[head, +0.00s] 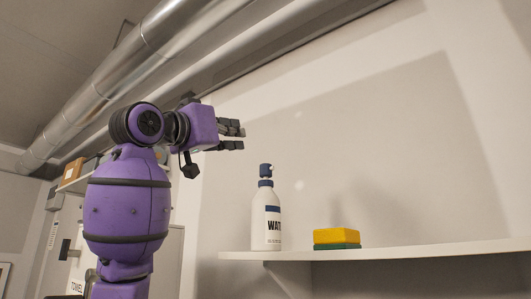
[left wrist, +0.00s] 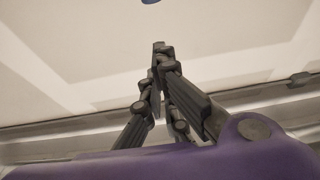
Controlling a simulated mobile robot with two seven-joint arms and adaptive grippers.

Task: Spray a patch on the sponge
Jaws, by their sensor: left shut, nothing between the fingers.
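A white spray bottle (head: 266,222) with a dark blue cap and a label reading "WAT" stands upright on a white shelf. A yellow sponge (head: 336,236) with a green underside lies on the same shelf, to the right of the bottle and apart from it. My left gripper (head: 243,134) is up in the air, above and a little left of the bottle, touching nothing. In the left wrist view its fingers (left wrist: 159,50) are closed together with nothing between them. A small blue patch shows at that view's top edge; I cannot tell what it is. My right gripper does not show.
The white shelf (head: 430,249) runs to the right and is bare right of the sponge. A wall stands close behind it. Metal ducts (head: 125,65) run overhead. Another shelf with boxes (head: 73,171) is at the left, partly behind my arm.

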